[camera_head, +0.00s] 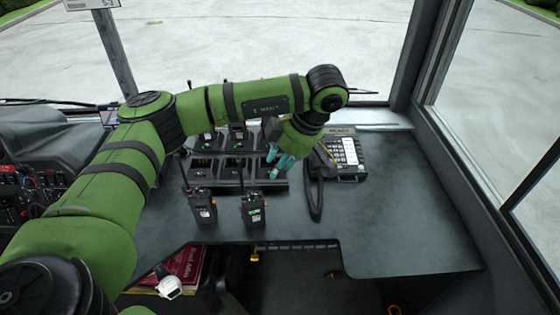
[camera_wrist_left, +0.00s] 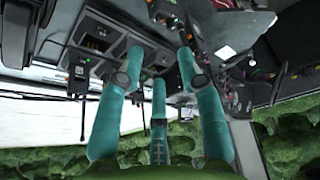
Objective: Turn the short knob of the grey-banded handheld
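Two dark handhelds with antennas stand on the desk in front of the charging rack: the left handheld (camera_head: 202,207) and the right handheld (camera_head: 253,209), which has a green display or label. I cannot make out which has a grey band, and their knobs are too small to tell apart. My left gripper (camera_head: 276,162) has teal fingers pointing down above the right part of the rack, behind and right of the right handheld. In the left wrist view its fingers (camera_wrist_left: 160,68) are spread with nothing between them. My right gripper is not in view.
The charging rack (camera_head: 232,172) has several slots, with more handhelds at its back. The desk (camera_head: 400,230) is clear at the front right. A dashboard (camera_head: 30,180) is at the left.

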